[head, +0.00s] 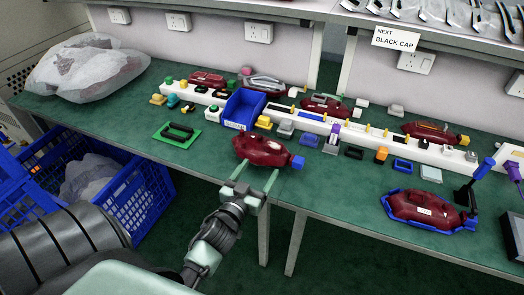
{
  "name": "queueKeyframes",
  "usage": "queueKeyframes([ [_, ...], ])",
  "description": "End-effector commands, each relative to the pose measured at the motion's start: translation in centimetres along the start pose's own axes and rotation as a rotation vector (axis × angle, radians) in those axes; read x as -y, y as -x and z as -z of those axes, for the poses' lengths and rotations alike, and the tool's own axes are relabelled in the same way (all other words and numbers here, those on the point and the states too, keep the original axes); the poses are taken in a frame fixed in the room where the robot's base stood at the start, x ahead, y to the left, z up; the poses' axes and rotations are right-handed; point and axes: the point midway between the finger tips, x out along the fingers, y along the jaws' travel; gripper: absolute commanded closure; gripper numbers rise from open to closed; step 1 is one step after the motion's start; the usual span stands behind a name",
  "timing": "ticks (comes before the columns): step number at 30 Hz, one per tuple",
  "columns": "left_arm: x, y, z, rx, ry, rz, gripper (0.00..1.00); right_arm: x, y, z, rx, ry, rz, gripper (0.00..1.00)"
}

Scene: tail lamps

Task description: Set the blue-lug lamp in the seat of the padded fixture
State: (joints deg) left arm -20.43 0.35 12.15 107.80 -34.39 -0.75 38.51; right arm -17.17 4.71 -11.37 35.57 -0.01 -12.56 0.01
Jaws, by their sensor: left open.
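A dark red lamp with a blue lug (264,150) lies near the front edge of the green table, lug pointing right. My left gripper (258,176) is open at the lamp's near side. Its two fingertips are spread and point at the lamp; I cannot tell whether they touch it. A blue-edged cradle (391,212) at the right front holds another dark red lamp (425,208). A green plate (161,138) with black bars lies to the left. I cannot tell for sure which of these is the padded fixture. My right gripper is out of view.
A white rail (345,131) with several pegs and small parts runs along the table behind the lamp. A blue bin (243,107) stands in front of it. Blue crates (137,201) stand at the left. Black posts (464,194) rise beside the cradle. Bare table lies between lamp and cradle.

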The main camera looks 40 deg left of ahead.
Motion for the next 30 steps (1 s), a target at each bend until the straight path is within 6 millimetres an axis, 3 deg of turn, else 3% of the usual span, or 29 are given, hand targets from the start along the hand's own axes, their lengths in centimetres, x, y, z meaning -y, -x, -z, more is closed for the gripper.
queueKeyframes([
  [5,-0.4,-1.2,0.5,-0.049,0.007,-0.036,0.24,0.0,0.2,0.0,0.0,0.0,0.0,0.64],
  [12,-0.5,-5.4,0.8,-0.05,0.007,-0.037,0.24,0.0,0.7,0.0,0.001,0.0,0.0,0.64],
  [20,-0.5,-7.5,0.6,-0.048,0.007,-0.036,0.24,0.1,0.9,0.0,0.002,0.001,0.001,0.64],
  [30,0.0,-12.0,0.2,-0.049,0.007,-0.036,0.24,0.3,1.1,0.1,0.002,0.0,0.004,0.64],
])
